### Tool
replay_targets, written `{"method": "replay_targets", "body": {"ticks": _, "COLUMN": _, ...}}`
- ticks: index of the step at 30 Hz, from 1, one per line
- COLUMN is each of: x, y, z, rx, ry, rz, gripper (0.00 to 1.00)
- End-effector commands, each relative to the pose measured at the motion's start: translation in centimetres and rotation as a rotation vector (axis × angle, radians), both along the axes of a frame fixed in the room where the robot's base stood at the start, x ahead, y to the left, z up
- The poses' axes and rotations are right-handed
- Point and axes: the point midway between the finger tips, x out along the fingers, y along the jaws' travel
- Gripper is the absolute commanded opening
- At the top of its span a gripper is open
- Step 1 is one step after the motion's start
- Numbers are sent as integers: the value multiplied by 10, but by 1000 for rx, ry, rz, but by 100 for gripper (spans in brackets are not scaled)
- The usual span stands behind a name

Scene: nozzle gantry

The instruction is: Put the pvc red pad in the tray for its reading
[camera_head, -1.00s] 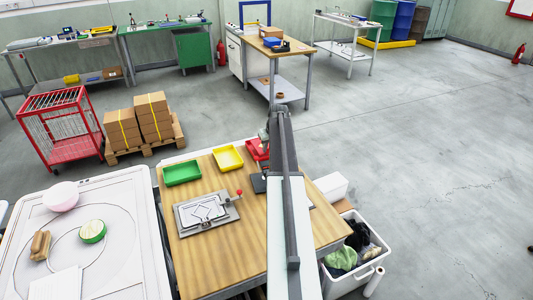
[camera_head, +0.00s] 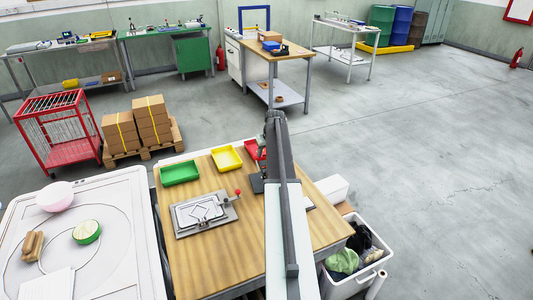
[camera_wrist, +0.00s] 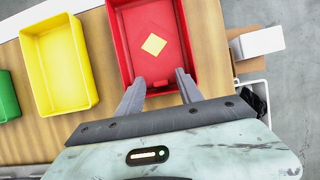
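The red tray (camera_wrist: 118,40) lies ahead of my gripper (camera_wrist: 160,76) in the wrist view, and partly shows behind my arm in the head view (camera_head: 251,149). A small yellow square (camera_wrist: 154,44) lies turned on its floor. A faint red outline shows around the square, and I cannot tell whether it is a red pad or part of the tray floor. My gripper's two fingers are apart with nothing between them, near the tray's near end. The yellow tray (camera_head: 227,158) and green tray (camera_head: 180,173) stand to the left of the red one.
A metal fixture with a red-knobbed lever (camera_head: 203,213) sits on the wooden table (camera_head: 230,265). A white box (camera_head: 332,188) and a bin of cloths (camera_head: 352,285) are at the right. A white table (camera_head: 110,260) stands left. Open floor lies further right.

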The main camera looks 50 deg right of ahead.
Motion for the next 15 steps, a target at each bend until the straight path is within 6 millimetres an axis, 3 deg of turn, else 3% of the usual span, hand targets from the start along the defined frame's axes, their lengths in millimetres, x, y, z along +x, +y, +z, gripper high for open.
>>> {"method": "replay_targets", "body": {"ticks": 8, "x": 0, "y": 0, "z": 2, "rx": 0, "ry": 0, "rz": 0, "gripper": 43}}
{"method": "replay_targets", "body": {"ticks": 15, "x": -8, "y": 4, "z": 30, "rx": 0, "ry": 0, "rz": 1, "gripper": 43}}
